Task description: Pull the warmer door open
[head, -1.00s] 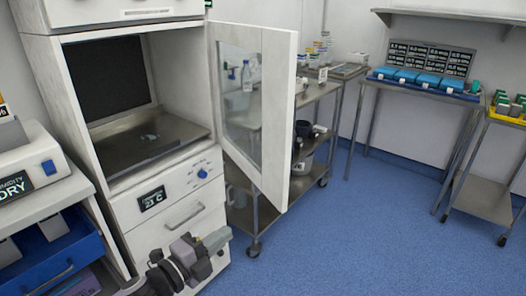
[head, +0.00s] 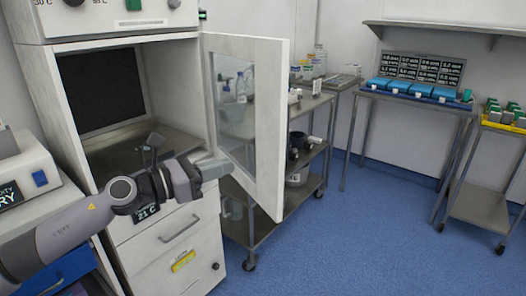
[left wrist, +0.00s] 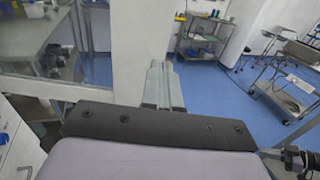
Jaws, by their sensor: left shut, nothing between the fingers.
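The warmer door (head: 266,130) stands swung wide open in the head view, a white frame around a glass pane. The warmer's cavity (head: 100,95) is exposed, with a dark back panel and a metal floor. My left gripper (head: 222,168) is shut and empty, its fingertips at the lower inner side of the door. Whether they touch the door cannot be told. In the left wrist view the shut fingers (left wrist: 158,82) point forward beside the white door frame (left wrist: 138,50).
A metal cart (head: 305,165) with bottles stands behind the door. Farther right are a table with blue trays (head: 412,88) and a small trolley (head: 478,205). Blue floor (head: 370,240) is clear in front. A drawer cabinet is below the warmer.

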